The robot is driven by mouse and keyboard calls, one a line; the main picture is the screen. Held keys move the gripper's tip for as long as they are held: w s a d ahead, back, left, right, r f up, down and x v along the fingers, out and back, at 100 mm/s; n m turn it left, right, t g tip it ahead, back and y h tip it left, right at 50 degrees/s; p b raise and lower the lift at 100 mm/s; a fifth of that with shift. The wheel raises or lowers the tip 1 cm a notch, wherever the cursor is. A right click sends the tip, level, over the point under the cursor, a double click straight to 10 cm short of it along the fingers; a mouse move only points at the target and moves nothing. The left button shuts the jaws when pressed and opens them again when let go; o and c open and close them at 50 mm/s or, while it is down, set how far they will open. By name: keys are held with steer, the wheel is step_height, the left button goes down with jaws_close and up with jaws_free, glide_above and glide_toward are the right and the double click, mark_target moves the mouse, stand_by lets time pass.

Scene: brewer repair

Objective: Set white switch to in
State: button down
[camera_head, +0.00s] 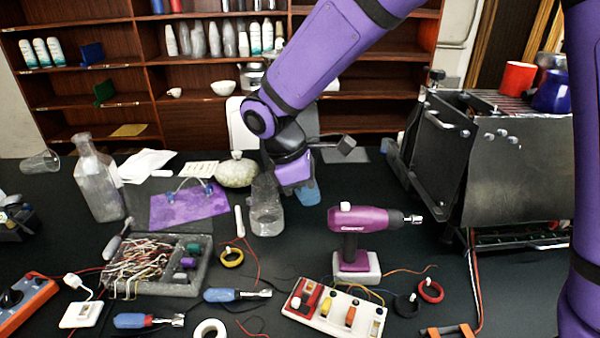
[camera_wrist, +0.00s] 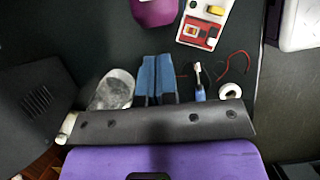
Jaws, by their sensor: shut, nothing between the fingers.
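A white switch panel (camera_head: 322,318) lies at the front middle of the table in the head view. It carries a red block with a white part (camera_head: 297,301), a yellow switch (camera_head: 326,306), an orange switch (camera_head: 350,316) and a pale switch at its right end. I cannot tell which is the white switch or its position. The panel also shows at the top of the wrist view (camera_wrist: 190,42).
The clear jar (camera_head: 266,218) stands close to my gripper. A purple drill (camera_head: 352,222) stands behind the panel. A tray of wires (camera_head: 190,287), screwdrivers (camera_head: 222,295) and a white socket box (camera_head: 80,315) lie left. A dark machine (camera_head: 525,170) stands right.

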mark_target(343, 204)
steer(key=shift+s+d+f, duration=0.1)
steer(key=shift+d+f, duration=0.1)
steer(key=shift+d, duration=0.9)
steer(key=shift+s+d+f, duration=0.1)
steer(key=shift+d+f, duration=0.1)
steer(key=shift+d, duration=0.85)
steer(key=shift+d, duration=0.1)
steer(key=shift+s+d, duration=0.1)
steer(key=shift+d, duration=0.9)
steer(key=shift+a, duration=0.3)
steer(key=a+r, duration=0.7)
steer(key=r, duration=0.2)
steer(key=shift+w+a+r, duration=0.15)
steer(key=shift+w+r, duration=0.05)
steer(key=shift+w, duration=0.15)
